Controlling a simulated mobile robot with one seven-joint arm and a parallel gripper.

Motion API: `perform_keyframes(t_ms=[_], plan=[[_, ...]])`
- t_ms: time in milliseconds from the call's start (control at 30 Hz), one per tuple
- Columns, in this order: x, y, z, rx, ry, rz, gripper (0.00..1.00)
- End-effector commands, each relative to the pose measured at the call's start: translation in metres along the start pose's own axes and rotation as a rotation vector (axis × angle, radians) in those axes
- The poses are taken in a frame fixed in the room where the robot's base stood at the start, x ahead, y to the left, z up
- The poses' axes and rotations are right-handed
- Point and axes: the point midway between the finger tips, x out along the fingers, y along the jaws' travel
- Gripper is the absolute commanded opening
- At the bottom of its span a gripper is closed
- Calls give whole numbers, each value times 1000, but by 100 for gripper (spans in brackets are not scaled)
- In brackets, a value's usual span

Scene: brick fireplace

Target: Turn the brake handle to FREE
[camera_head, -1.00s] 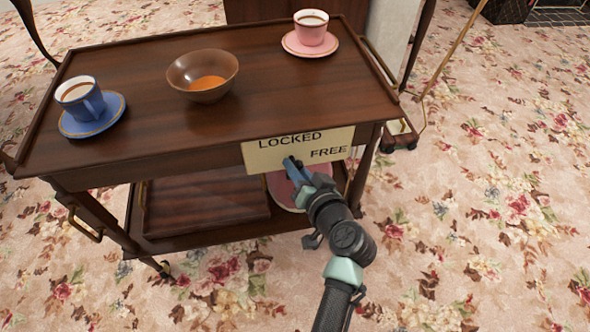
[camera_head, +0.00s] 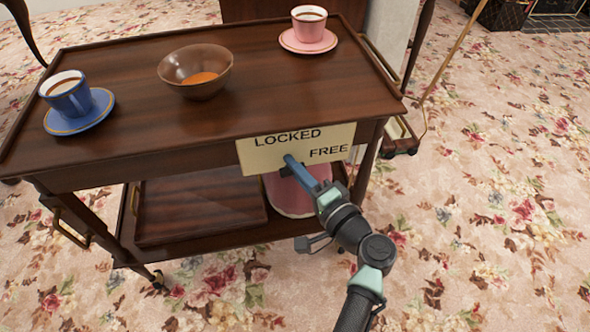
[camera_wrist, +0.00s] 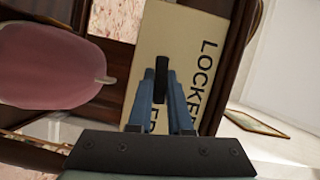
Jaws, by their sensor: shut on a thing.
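A cream plate (camera_head: 262,160) on the front edge of the wooden trolley (camera_head: 130,130) reads LOCKED at its upper part and FREE at its lower right. My gripper (camera_head: 291,163) is in front of the plate, its blue fingers shut on the dark brake handle. In the wrist view the dark brake handle (camera_wrist: 161,68) stands between the two blue fingers. The plate also shows there, turned sideways, with the FREE lettering largely hidden behind the fingers. In the head view my fingers hide most of the handle, so its exact angle is hard to tell.
On the trolley top stand a blue cup (camera_head: 68,95) on a saucer, a brown bowl (camera_head: 197,75) with orange contents and a pink cup (camera_head: 309,25) on a saucer. A pink object (camera_head: 290,195) sits on the lower shelf. Flowered carpet is open at right.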

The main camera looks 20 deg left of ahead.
Motion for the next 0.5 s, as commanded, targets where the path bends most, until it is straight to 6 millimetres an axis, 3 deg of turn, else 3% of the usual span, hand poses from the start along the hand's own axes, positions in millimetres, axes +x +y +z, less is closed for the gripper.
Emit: perform_keyframes(t_ms=[500], plan=[[0, 1, 1, 131, -1, -53, 0]])
